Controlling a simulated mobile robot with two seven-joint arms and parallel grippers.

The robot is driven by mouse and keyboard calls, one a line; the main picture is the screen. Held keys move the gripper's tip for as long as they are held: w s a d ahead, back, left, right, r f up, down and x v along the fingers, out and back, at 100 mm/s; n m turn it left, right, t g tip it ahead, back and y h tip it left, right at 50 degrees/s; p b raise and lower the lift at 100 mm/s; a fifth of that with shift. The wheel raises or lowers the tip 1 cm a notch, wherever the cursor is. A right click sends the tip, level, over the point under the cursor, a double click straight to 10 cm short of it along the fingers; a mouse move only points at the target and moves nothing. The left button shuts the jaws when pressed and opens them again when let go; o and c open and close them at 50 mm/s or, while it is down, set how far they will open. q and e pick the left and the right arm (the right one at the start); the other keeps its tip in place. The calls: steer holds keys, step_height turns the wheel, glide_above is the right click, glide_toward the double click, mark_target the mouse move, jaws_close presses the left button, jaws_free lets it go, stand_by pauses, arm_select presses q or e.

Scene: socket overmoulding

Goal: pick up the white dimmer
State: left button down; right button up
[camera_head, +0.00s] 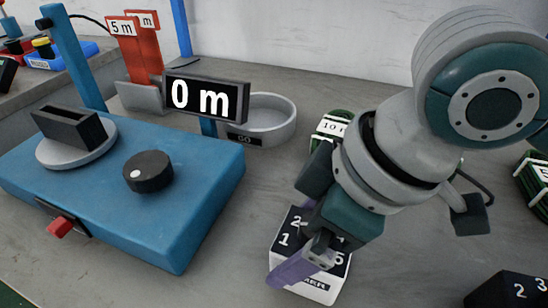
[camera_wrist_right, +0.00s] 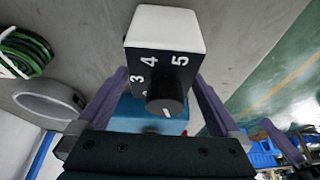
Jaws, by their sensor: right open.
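The white dimmer (camera_head: 318,290) stands on the grey table at the lower middle of the head view, with a black numbered face on top. In the right wrist view the white dimmer (camera_wrist_right: 165,30) shows its white side, numbers and round black knob. My right gripper (camera_head: 305,258) is over it, and its near purple finger covers part of the dimmer. In the wrist view the two purple fingers of the right gripper (camera_wrist_right: 160,92) are spread apart, one to each side of the dimmer. Whether either finger touches it I cannot tell. My left gripper is not in view.
A blue machine (camera_head: 200,195) with a black knob and a "0 m" display (camera_head: 207,97) stands left. A grey round dish (camera_head: 268,120) and green cable coil (camera_head: 330,125) are behind. A black numbered box (camera_head: 512,290) is at the lower right.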

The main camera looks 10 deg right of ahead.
steer(key=x, duration=0.3)
steer(key=shift+f+b, duration=0.1)
steer(key=shift+b, duration=0.3)
steer(key=shift+c, duration=0.4)
steer(key=c, duration=1.2)
